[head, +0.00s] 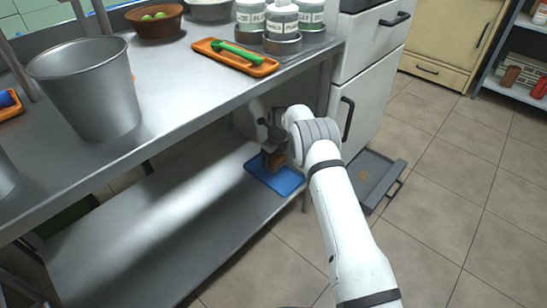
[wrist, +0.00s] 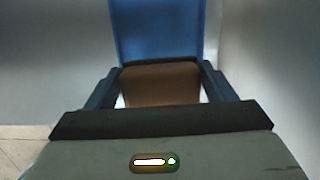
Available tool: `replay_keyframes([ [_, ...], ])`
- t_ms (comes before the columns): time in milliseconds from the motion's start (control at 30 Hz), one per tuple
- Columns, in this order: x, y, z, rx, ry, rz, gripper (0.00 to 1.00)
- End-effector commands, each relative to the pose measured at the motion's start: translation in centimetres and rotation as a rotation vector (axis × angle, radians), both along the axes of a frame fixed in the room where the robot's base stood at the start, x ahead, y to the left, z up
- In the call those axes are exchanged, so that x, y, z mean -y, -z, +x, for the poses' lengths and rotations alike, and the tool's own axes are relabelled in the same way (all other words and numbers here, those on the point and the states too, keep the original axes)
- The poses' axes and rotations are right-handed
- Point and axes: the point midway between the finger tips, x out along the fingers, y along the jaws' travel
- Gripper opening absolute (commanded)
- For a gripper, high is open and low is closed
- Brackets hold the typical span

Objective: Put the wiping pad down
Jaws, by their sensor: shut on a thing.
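The wiping pad, a brown block (head: 275,161), is held between the jaws of my gripper (head: 271,147). In the wrist view the pad (wrist: 160,84) fills the space between the two dark fingers of my gripper (wrist: 160,72). A flat blue tray (head: 282,180) lies on the lower shelf, and the pad is over its back left part. The blue tray also shows straight ahead in the wrist view (wrist: 158,30). I cannot tell whether the pad touches the tray.
The lower metal shelf (head: 150,225) is bare left of the tray. The steel tabletop (head: 170,90) overhangs it, with a metal bucket (head: 95,95) and an orange tray (head: 262,67) on top. A white cabinet (head: 365,90) stands right; a grey tray (head: 368,170) lies on the floor.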

Motion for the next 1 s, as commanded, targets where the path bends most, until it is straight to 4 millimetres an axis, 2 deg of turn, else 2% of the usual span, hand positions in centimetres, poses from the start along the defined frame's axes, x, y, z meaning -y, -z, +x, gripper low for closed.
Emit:
replay_keyframes([
  [33,0.0,1.7,-0.1,-0.002,0.001,-0.001,0.42],
  [100,0.1,3.3,-0.1,-0.003,0.001,0.0,0.42],
  [233,0.1,5.3,0.0,-0.002,0.001,0.0,0.42],
  [767,0.1,6.2,0.0,0.0,0.002,0.0,0.42],
  [800,0.1,6.2,0.0,0.0,0.002,0.0,0.78],
  [1000,0.2,6.2,0.0,0.0,0.002,0.0,0.94],
])
